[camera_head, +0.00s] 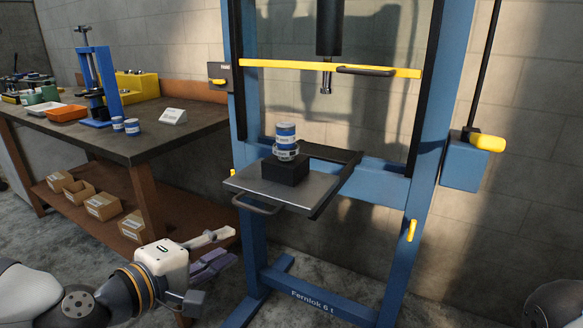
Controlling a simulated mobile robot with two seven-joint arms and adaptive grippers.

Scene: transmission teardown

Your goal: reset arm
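My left gripper (214,252) is at the lower left, its arm coming in from the left. Its fingers point right, spread apart, with nothing seen between them. It is in front of the workbench's lower shelf and to the left of the blue press. My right gripper is not in view; only a rounded grey part of what looks like my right arm shows at the lower right corner.
A blue press frame (417,211) holds a metal tray (245,183) with a black block (285,169) and a blue-and-white part (285,139). A workbench (150,140) with tools, bins and a blue arbor press (109,80) stands left. Boxes (103,206) sit on its shelf.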

